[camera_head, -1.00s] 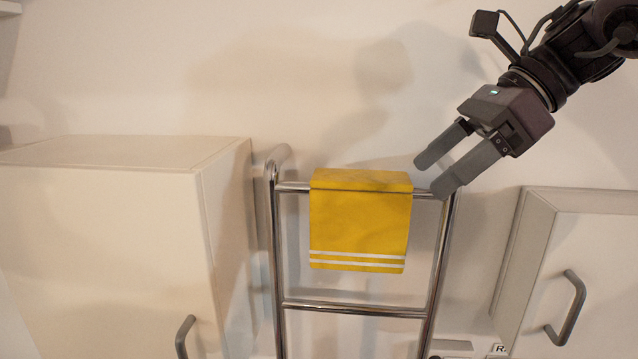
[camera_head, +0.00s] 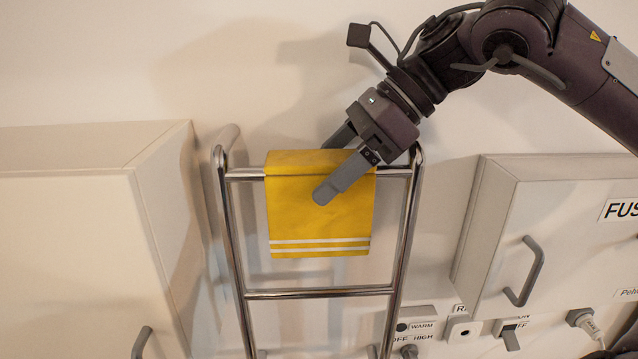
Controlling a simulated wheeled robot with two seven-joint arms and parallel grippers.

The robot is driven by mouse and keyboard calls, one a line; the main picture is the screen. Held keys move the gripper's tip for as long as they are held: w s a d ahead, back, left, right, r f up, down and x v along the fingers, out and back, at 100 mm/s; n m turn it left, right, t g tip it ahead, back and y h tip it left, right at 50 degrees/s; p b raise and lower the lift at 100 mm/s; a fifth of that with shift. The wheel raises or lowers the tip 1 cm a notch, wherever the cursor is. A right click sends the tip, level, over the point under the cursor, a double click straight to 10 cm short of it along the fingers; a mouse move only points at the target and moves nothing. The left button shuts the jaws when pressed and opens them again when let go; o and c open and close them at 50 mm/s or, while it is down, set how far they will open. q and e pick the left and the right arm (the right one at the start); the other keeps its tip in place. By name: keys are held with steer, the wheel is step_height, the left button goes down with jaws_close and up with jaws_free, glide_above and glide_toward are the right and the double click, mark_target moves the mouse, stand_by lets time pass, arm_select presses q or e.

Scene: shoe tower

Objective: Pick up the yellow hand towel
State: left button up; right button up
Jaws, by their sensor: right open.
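The yellow hand towel (camera_head: 300,215) hangs folded over the top bar of a chrome rack (camera_head: 232,240). It has two white stripes near its lower edge. My right gripper (camera_head: 330,165) is open at the towel's upper right part. One finger lies in front of the towel, and the other is partly hidden behind the towel's top edge. I cannot tell whether either finger touches the cloth. My left gripper is not in view.
A white cabinet (camera_head: 70,240) stands left of the rack. Another white cabinet (camera_head: 500,235) with a grey handle is at the right. Switches and a plug (camera_head: 582,319) sit below it. The wall above the rack is bare.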

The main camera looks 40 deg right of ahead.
steer(key=shift+w+a+f, duration=0.15)
steer(key=shift+a+f, duration=0.05)
steer(key=shift+s, duration=0.2)
steer(key=c, duration=0.4)
steer(key=shift+w, duration=0.1)
steer(key=c, duration=0.7)
steer(key=shift+r, duration=0.15)
